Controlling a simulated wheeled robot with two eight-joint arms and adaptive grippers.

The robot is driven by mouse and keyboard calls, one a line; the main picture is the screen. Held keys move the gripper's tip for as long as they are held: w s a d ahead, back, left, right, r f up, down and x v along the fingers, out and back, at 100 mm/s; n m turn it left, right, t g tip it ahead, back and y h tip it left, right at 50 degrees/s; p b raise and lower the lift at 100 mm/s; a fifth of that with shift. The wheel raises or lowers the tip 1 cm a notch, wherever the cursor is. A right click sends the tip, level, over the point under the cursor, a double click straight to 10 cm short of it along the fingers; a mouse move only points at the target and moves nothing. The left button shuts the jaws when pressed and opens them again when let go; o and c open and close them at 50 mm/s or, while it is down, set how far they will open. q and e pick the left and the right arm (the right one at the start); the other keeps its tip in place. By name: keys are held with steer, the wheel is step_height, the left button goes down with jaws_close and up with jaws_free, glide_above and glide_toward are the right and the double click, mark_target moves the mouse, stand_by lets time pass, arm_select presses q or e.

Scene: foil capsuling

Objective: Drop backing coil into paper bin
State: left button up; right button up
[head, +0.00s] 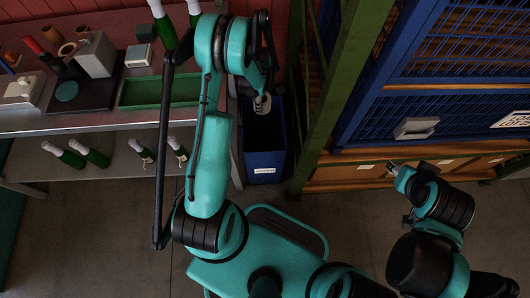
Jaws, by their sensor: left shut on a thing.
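The paper bin (265,160) is a tall, dark blue open bin with a white label, standing on the floor right of the bench. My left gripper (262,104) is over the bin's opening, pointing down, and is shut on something. A small pale, curled shape shows at its fingertips and looks like the backing coil; its outline is too small to make out clearly. The inside of the bin is dark. My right gripper (394,168) is at the right, in front of the wooden drawers, far from the bin; its fingers are too small to read.
A green rack post (335,100) and a blue mesh cabinet (440,115) stand close right of the bin.

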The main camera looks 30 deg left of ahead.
arm_select(q)
step_height(320, 180, down, 9)
steer(key=a+n+b, duration=0.1)
steer(key=n+b, duration=0.1)
steer(key=b, duration=0.1)
steer(key=shift+s+a+r, duration=0.15)
steer(key=shift+s, duration=0.1)
steer(key=o, duration=1.3)
step_height(320, 180, up, 12)
